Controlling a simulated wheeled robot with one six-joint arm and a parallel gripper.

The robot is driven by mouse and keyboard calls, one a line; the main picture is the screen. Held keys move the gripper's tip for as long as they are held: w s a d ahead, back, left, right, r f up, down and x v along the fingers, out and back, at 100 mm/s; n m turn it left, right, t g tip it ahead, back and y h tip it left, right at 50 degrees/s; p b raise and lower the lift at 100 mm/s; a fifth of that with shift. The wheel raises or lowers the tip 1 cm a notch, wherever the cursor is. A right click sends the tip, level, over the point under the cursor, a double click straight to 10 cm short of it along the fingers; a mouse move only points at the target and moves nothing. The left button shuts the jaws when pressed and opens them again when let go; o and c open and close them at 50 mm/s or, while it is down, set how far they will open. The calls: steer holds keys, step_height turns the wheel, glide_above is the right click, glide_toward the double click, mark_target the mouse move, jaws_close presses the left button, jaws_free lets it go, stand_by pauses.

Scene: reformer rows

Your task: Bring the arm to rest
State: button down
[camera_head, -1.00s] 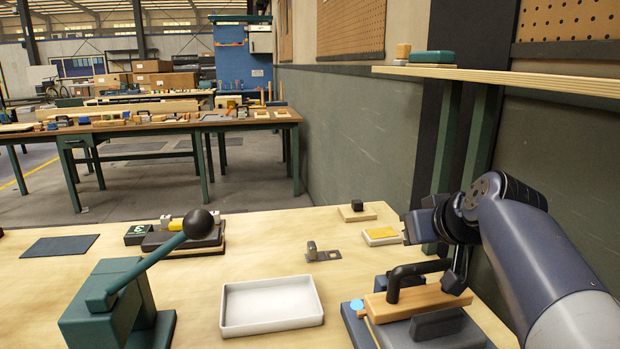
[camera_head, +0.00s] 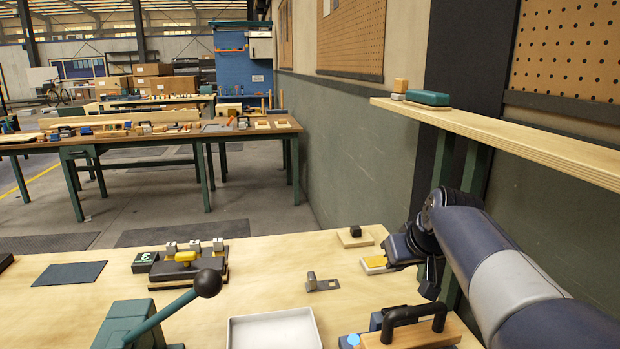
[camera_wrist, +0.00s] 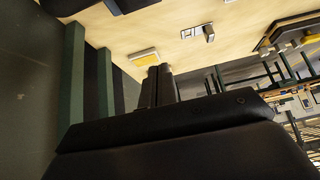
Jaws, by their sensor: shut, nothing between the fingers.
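My gripper (camera_head: 430,290) is at the right of the head view, at the end of my arm, pointing down near the right edge of the wooden bench (camera_head: 250,260). In the wrist view its fingers (camera_wrist: 157,85) are together with nothing between them. It is apart from the wooden block with the black handle (camera_head: 415,325), which stands below and to its left. A small block with a yellow top (camera_head: 376,263) lies on the bench just left of my wrist; it also shows in the wrist view (camera_wrist: 144,54).
A wooden shelf (camera_head: 500,139) on green posts runs along the right wall above my arm. On the bench are a white tray (camera_head: 274,331), a green lever press (camera_head: 135,325), a metal bracket (camera_head: 322,284) and a clamp fixture (camera_head: 187,262). The bench's middle is mostly clear.

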steer(key=shift+w+a+f+g+h+p, duration=0.15)
steer(key=shift+w+g+p, duration=0.7)
steer(key=shift+p, duration=0.95)
steer(key=shift+w+a+g+h+p, duration=0.2)
steer(key=shift+w+g+p, duration=0.6)
steer(key=shift+p, duration=0.95)
steer(key=shift+w+f, duration=0.1)
steer(key=shift+w, duration=0.05)
